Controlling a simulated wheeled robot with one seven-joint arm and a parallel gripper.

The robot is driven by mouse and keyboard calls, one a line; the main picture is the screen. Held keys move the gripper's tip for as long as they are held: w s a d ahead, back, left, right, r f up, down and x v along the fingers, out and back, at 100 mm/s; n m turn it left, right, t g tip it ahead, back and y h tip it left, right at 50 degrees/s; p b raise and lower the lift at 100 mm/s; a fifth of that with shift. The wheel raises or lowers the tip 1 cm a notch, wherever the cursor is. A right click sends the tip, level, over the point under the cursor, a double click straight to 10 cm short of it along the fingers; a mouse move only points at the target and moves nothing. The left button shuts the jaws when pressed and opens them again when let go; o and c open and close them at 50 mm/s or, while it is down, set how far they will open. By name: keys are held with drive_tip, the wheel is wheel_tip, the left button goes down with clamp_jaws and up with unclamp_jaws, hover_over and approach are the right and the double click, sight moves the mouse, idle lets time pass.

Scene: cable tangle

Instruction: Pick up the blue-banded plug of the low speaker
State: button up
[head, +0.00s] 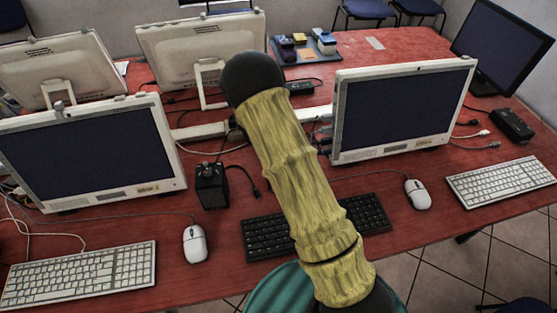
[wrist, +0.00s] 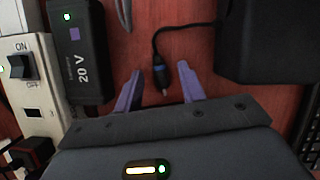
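In the wrist view, a small dark plug (wrist: 163,81) with a blue band and a metal tip lies on the red table. Its black cable curves up and right toward a large dark box (wrist: 265,40), which may be a speaker. My gripper (wrist: 159,72) is open, with one purple finger left of the plug and the other right of it. The plug is between them, apart from both. In the head view, a low black speaker (head: 212,186) stands left of my arm, with a black cable beside it. My gripper is hidden there.
In the wrist view, a black 20 V power brick (wrist: 76,50) and a white power strip (wrist: 38,95) lie on the left. In the head view, monitors (head: 88,150), keyboards (head: 80,275) and mice (head: 195,243) crowd the table around my arm.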

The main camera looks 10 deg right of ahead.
clamp_jaws()
wheel_tip(320, 180, up, 10)
idle(0.7)
